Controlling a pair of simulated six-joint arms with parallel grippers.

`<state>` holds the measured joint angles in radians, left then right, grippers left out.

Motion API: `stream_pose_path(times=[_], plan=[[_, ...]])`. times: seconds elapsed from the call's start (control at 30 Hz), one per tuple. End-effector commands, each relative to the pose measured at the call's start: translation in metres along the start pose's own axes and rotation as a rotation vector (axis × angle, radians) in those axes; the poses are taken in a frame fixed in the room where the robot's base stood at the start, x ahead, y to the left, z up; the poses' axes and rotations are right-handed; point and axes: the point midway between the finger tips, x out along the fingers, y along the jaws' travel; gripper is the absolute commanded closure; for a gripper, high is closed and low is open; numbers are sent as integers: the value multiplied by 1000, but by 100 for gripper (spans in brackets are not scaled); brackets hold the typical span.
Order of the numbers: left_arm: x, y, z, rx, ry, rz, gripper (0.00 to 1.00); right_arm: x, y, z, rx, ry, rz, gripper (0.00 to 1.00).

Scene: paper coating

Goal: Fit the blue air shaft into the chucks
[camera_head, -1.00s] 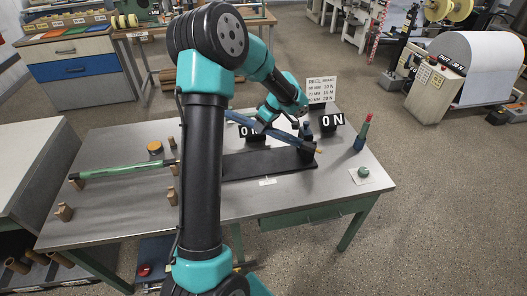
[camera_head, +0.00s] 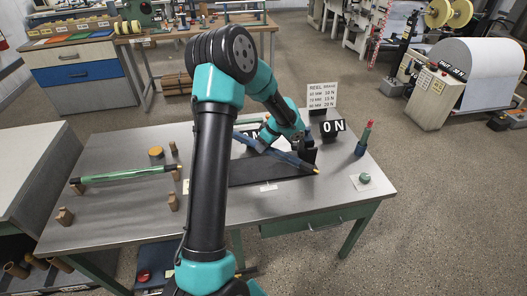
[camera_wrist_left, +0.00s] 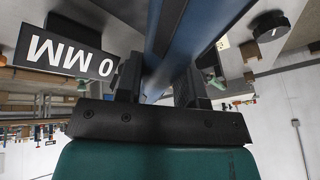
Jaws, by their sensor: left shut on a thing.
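The blue air shaft (camera_head: 293,159) has a yellow tip at its right end and slants down to the right over the black base (camera_head: 250,172). My left gripper (camera_head: 268,143) is shut around it. In the left wrist view the shaft (camera_wrist_left: 168,40) runs between the fingers of the gripper (camera_wrist_left: 158,85). A black chuck stand (camera_head: 309,154) rises at the base's right end. The shaft's right end is at this stand; I cannot tell whether it is seated. The left chuck is hidden behind my arm. My right gripper is not in view.
A green shaft (camera_head: 130,174) rests on wooden supports at the table's left. A 0 N display (camera_head: 333,125), a reel brake sign (camera_head: 322,96) and a red-topped signal post (camera_head: 364,140) stand at the back right.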

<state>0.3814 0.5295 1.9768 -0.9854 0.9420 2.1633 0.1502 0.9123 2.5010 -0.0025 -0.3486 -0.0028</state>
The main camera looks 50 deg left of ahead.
Motion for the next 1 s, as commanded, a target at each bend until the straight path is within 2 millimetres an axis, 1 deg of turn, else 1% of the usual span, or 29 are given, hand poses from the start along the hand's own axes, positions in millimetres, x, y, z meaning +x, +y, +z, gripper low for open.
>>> stream_pose_path(times=[0.1, 0.23, 0.57, 1.0], plan=[[14, 3, 5, 1, 1, -2, 100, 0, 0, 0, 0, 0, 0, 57], [25, 5, 10, 0, 1, 0, 100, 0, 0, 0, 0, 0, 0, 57], [26, 6, 11, 0, 1, 0, 100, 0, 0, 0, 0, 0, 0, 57], [35, 7, 14, 0, 1, -1, 100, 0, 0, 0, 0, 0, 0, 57]])
